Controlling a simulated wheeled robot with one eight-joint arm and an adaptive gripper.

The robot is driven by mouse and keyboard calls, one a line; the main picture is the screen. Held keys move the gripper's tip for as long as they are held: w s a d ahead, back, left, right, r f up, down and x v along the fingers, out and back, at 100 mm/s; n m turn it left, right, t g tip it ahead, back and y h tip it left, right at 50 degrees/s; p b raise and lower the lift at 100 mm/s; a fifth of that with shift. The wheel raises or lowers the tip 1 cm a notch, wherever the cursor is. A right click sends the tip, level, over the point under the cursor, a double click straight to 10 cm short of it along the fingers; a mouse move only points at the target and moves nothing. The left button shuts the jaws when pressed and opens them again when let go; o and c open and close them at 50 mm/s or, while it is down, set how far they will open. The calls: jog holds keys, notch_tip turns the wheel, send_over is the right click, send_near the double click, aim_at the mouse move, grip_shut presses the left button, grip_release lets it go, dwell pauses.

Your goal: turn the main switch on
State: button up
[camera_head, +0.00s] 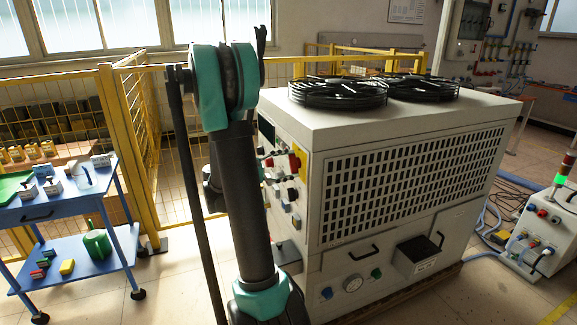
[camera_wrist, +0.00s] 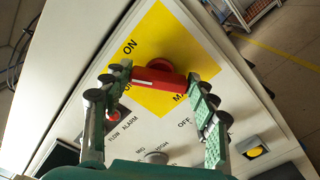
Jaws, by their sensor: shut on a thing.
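The white heater cabinet (camera_head: 400,120) carries two black fans (camera_head: 338,92) on top. Other knobs and a yellow-lit button (camera_wrist: 254,152) are close to the switch. A blue cart (camera_head: 80,205) and yellow fence (camera_head: 130,120) stand to the left; a small control box (camera_head: 545,230) is at right.

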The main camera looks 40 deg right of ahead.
jog(key=o, duration=1.2)
jog(key=shift+c, duration=0.2)
jog(key=v, duration=1.2)
